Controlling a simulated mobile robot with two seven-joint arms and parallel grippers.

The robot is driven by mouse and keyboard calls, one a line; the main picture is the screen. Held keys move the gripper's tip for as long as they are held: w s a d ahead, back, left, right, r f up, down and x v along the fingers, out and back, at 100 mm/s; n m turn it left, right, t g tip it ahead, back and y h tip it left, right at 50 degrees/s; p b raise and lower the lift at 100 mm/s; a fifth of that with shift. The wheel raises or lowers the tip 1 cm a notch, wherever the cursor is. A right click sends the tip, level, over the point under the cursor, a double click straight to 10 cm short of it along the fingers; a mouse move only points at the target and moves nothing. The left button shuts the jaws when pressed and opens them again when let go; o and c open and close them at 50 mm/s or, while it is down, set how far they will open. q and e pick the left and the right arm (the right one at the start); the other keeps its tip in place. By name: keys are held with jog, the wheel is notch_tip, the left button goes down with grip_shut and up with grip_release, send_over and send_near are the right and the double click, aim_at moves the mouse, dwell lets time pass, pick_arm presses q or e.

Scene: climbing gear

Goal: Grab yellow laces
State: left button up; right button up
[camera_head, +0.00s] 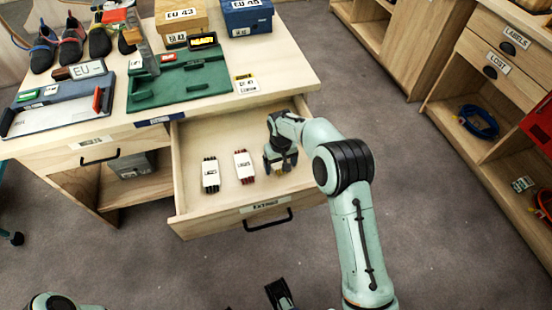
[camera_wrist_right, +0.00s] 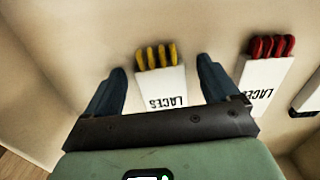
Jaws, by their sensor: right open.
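The yellow laces (camera_wrist_right: 157,56) are in a white packet marked LACES, lying in the open drawer (camera_head: 222,135). In the head view they are mostly hidden under my right gripper (camera_head: 279,160). In the right wrist view my right gripper (camera_wrist_right: 160,82) is open, with one dark finger on each side of the packet and a gap on both sides. A packet of red laces (camera_head: 244,165) lies to the left of it in the head view. A dark-laced packet (camera_head: 210,174) lies further left. A dark part, possibly my left gripper (camera_head: 281,294), shows at the bottom edge; its jaws are unclear.
The drawer front (camera_head: 262,207) with its black handle and the drawer walls surround the packets. The desk top (camera_head: 285,62) above holds a green case (camera_head: 190,80), boxes and climbing shoes. A shelf unit (camera_head: 484,80) stands at the right, with grey floor between.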

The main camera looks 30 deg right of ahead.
jog(key=shift+c, duration=0.3)
jog(key=c, duration=1.1)
jog(key=shift+o, duration=0.2)
